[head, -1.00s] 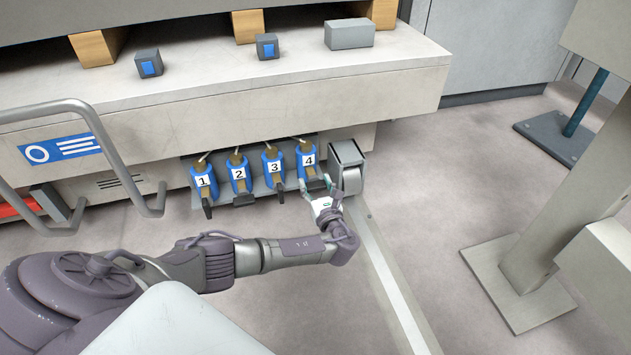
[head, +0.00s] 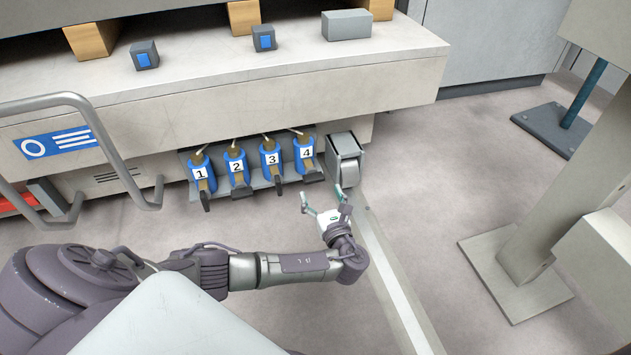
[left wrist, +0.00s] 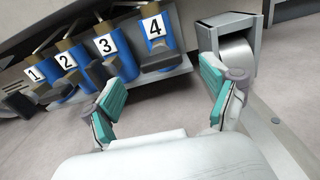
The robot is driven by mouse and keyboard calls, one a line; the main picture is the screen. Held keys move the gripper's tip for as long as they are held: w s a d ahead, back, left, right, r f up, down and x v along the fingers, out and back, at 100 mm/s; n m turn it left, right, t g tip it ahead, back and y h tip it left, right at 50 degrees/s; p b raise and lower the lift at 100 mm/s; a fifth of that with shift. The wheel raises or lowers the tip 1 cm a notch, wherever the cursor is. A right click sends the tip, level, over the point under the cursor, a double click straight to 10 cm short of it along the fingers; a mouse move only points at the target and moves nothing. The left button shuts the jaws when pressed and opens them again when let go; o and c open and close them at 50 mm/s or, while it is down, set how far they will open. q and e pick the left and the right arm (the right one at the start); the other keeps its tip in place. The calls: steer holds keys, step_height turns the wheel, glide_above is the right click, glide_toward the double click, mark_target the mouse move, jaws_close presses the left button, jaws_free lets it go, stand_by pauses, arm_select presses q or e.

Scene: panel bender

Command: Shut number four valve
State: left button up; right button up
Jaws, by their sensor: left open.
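Number four valve (head: 305,153) is the rightmost of a row of blue valves under the machine's ledge. It also shows at the top middle of the left wrist view (left wrist: 155,30), where its dark handle appears to lie crosswise below the blue body. My left gripper (head: 321,198) is open and empty, in front of and below valve four, apart from its handle. In the left wrist view its teal-padded fingers (left wrist: 162,85) are spread, with valve four beyond the gap between them. My right gripper is not in view.
Valves one (head: 200,172), two (head: 236,165) and three (head: 270,158) stand left of valve four. A grey roller housing (head: 344,155) is close on its right. A bent metal rail (head: 135,180) stands at left.

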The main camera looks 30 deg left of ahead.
arm_select(q)
steer(key=v, duration=0.5)
steer(key=shift+d, duration=0.1)
stand_by(0.3)
